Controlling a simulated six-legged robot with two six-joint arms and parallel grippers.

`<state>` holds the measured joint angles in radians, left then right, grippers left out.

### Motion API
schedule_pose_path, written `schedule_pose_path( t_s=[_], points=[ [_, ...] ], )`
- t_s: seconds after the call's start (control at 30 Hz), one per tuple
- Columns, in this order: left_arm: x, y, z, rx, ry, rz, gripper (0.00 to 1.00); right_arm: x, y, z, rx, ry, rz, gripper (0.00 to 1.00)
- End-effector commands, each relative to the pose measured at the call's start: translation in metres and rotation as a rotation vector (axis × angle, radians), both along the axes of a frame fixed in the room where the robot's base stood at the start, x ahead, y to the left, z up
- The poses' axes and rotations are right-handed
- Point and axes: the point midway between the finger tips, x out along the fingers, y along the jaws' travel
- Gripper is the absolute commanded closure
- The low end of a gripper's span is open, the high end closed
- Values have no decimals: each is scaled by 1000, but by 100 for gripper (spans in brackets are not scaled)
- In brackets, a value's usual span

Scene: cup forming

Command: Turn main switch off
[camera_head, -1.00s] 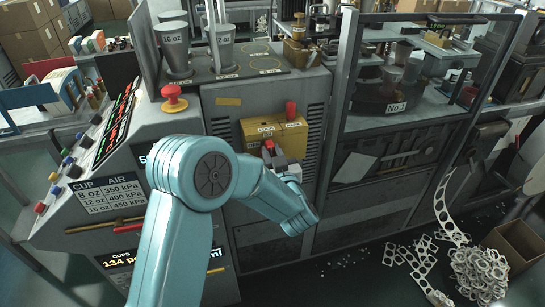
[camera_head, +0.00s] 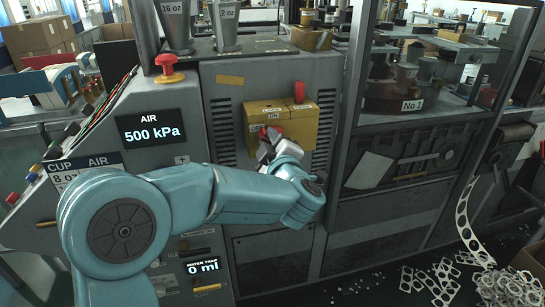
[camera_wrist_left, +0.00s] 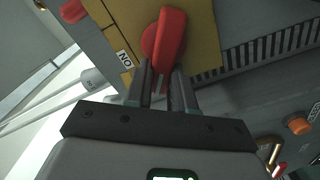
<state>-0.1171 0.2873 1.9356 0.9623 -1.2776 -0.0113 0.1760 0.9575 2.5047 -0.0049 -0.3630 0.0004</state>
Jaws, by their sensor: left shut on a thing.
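The main switch is a yellow box (camera_head: 292,125) on the grey machine front, with LOCK, ON and OFF labels. Its red handle (camera_head: 271,131) sits low on the box face, partly hidden by my gripper. In the left wrist view the red handle (camera_wrist_left: 169,38) stands out from the yellow plate (camera_wrist_left: 203,35), with the ON label (camera_wrist_left: 124,59) beside it. My left gripper (camera_head: 268,146) is at the handle; its fingers (camera_wrist_left: 160,84) are shut on the handle's near end. The handle's exact turn is hard to tell. My right gripper is not in view.
A red stop knob (camera_head: 167,66) stands on the panel's upper left. A red part (camera_head: 299,92) sits on top of the yellow box. The AIR display (camera_head: 151,130) reads 500 kPa. A caged machine (camera_head: 405,100) is to the right. Ring-shaped scrap (camera_head: 490,286) lies on the floor.

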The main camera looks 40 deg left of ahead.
Motion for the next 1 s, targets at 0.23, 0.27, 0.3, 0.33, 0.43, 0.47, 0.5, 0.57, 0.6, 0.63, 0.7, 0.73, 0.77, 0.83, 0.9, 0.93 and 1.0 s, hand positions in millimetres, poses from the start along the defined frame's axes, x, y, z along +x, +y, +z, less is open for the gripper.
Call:
schedule_pose_path(
  t_s=[0.23, 0.27, 0.3, 0.33, 0.43, 0.47, 0.5, 0.57, 0.6, 0.63, 0.7, 0.73, 0.77, 0.83, 0.9, 0.93, 1.0],
  points=[
    [-3, 3, -9, -148, -187, 2, 100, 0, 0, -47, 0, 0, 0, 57],
    [-3, 4, -9, -164, -206, 2, 100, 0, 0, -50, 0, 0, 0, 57],
    [-3, 4, -10, -186, -233, 3, 100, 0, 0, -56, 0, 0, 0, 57],
    [-3, 4, -10, -202, -251, 3, 100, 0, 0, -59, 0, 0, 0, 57],
    [-3, 4, -11, -252, -310, 2, 100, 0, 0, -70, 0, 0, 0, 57],
    [-4, 4, -11, -265, -325, 2, 100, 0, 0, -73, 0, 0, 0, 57],
    [-4, 4, -11, -284, -345, 2, 100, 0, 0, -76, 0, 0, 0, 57],
    [-4, 4, -12, -307, -372, 2, 100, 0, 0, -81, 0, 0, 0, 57],
    [-4, 5, -12, -321, -390, 2, 100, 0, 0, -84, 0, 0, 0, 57],
    [-4, 5, -11, -330, -400, 2, 100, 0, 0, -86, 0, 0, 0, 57],
    [-4, 5, -12, -351, -424, 2, 100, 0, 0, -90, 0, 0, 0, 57],
    [-4, 5, -12, -358, -432, 2, 100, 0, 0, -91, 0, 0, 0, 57],
    [-4, 5, -12, -364, -440, 2, 100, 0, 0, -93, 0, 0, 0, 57],
    [-4, 5, -12, -378, -456, 3, 100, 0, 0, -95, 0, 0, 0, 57],
    [-4, 5, -11, -388, -468, 3, 100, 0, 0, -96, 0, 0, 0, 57],
    [-4, 5, -11, -392, -472, 3, 100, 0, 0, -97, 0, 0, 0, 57],
    [-4, 5, -11, -397, -479, 3, 100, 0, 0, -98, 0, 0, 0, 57]
  ],
)
